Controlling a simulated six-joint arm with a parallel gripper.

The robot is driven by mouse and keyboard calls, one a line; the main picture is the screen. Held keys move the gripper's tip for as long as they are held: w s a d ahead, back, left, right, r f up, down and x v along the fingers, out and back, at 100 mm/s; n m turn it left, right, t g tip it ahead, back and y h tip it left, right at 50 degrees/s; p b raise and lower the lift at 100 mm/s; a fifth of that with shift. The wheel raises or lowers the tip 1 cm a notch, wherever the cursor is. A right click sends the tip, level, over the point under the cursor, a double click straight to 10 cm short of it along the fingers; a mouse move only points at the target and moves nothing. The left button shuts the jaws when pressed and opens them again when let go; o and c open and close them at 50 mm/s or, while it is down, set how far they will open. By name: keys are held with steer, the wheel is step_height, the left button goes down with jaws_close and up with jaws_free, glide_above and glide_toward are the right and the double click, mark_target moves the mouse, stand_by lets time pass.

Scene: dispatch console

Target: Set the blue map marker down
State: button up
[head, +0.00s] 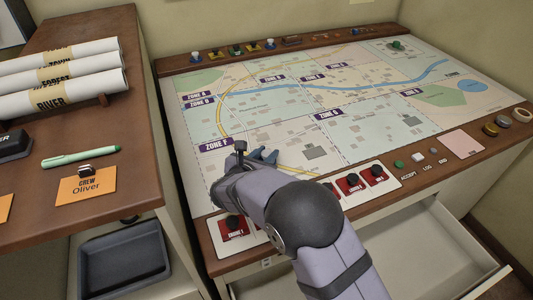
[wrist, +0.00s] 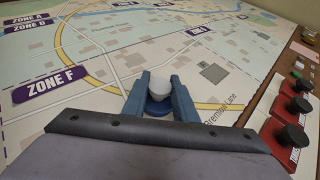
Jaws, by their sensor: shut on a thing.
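My gripper (head: 264,155) is low over the map (head: 375,128), near the Zone F label (head: 216,146). In the wrist view my gripper (wrist: 159,82) is shut on the blue map marker (wrist: 158,104), with one finger on each side of it. The marker has a white rounded top and a blue base, and looks upright. I cannot tell whether its base touches the map. In the head view I cannot make the marker out between the fingers.
A green marker (head: 396,45) stands on the map's far right. Red panels with black knobs (head: 351,182) line the front edge. An open drawer (head: 430,250) is below. The map around my gripper is clear.

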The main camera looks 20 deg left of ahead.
steer(key=shift+f, duration=0.1)
steer(key=o, duration=1)
steer(key=shift+o, duration=0.2)
steer(key=shift+r, duration=0.2)
steer(key=shift+s, duration=0.35)
steer(key=b+v, duration=0.1)
steer(key=v, duration=0.6)
steer(key=shift+w, duration=0.1)
